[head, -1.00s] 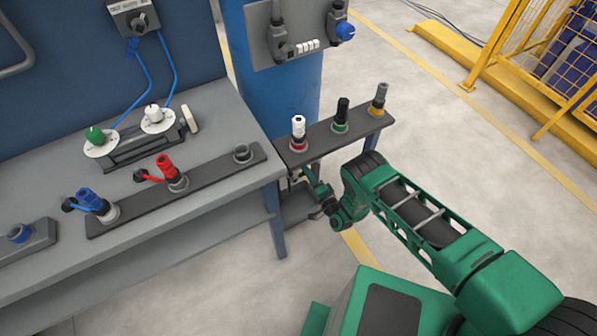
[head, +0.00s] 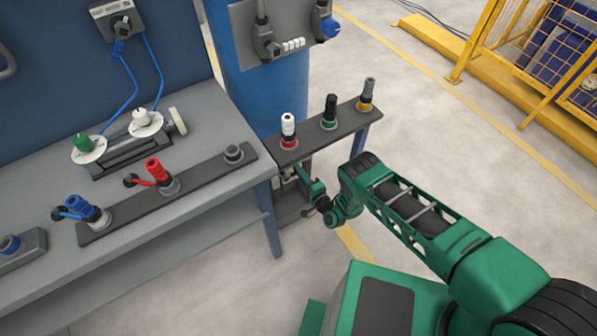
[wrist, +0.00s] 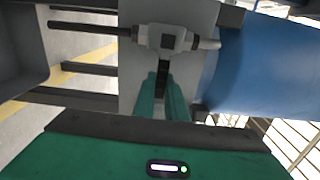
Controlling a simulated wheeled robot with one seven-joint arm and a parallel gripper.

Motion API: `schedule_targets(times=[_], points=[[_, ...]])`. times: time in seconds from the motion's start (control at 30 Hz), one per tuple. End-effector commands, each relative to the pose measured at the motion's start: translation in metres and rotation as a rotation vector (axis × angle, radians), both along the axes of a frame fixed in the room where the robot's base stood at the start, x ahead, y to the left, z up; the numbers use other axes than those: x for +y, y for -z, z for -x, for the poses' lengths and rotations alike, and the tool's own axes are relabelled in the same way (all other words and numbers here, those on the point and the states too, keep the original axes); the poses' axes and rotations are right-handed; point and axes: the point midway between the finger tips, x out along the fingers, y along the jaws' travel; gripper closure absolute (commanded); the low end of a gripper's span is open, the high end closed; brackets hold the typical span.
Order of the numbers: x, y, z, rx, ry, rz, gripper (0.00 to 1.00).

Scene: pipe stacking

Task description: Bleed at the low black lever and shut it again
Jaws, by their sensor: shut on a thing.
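My gripper (wrist: 163,100) is shut on a black lever (wrist: 162,77), whose dark strip shows between the two green fingers in the wrist view. The lever hangs from a small pale valve body (wrist: 166,38) fixed in front of a grey plate. In the head view my gripper (head: 299,177) is low, under the front edge of the small dark shelf (head: 312,138) beside the bench. The lever itself is hidden there by the gripper and shelf. I cannot tell whether the valve is open, and no fluid shows.
White (head: 288,127), black (head: 330,110) and grey (head: 368,92) connectors stand on the shelf just above my gripper. A blue column (head: 250,90) rises behind it. The workbench (head: 205,115) is to the left, and open floor lies to the right.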

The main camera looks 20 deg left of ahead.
Motion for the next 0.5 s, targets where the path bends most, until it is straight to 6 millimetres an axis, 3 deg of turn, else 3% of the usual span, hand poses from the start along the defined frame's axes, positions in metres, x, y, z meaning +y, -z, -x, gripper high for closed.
schedule_targets(times=[0.03,0.07,0.13,0.5], points=[[-0.0048,0.0014,-0.0034,-0.002,0.005,0.006,1.00],[-0.0048,0.0014,-0.0034,-0.002,0.005,0.006,0.84],[-0.0043,0.0014,-0.0029,-0.001,0.004,0.005,0.70],[-0.0046,0.0013,0.0024,0.000,0.000,0.004,0.70]])
